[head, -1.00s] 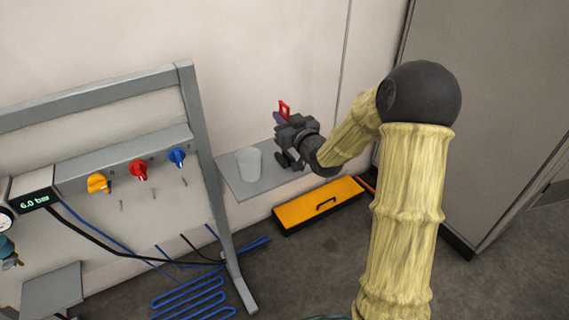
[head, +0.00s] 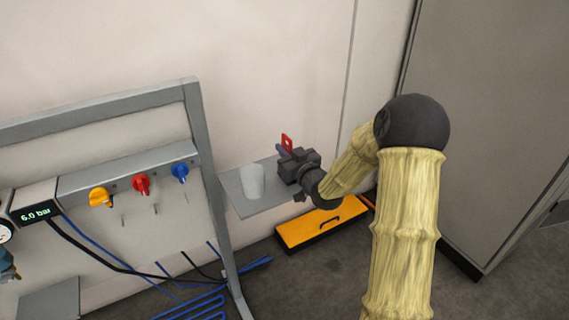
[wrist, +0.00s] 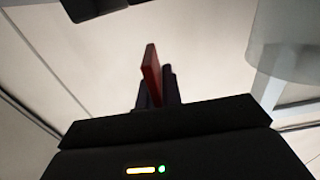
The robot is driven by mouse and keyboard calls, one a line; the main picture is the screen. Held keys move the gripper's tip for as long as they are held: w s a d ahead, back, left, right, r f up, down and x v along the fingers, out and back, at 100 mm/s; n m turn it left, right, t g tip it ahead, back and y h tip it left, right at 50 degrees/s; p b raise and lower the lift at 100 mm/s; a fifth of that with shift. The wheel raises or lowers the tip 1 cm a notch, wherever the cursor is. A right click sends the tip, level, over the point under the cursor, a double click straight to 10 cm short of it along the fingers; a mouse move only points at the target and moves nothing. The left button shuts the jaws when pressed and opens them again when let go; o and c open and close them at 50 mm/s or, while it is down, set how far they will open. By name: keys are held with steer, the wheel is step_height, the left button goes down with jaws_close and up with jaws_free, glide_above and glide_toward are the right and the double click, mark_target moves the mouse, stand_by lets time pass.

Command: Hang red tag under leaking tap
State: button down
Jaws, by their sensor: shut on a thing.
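My gripper (head: 283,151) is shut on the red tag (head: 287,142) and holds it upright above the grey shelf. In the wrist view the red tag (wrist: 152,73) stands between the dark fingers (wrist: 158,92). Three taps sit in a row on the grey rail to the left: a yellow tap (head: 101,197), a red tap (head: 141,184) and a blue tap (head: 180,172). A small pin sticks out below each tap. I cannot tell from these views which tap leaks.
The frame post (head: 205,150) rises between shelf and taps. An orange case (head: 310,228) lies on the floor below. A gauge display (head: 36,214) reads 6.0 bar.

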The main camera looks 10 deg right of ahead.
steer(key=f, duration=0.2)
steer(key=f+b, duration=0.1)
steer(key=f, duration=0.1)
steer(key=shift+d+f, duration=0.2)
steer(key=shift+f, duration=0.15)
steer(key=shift+a, duration=0.1)
steer(key=shift+f, duration=0.15)
steer(key=c, duration=1.6)
jaws_free()
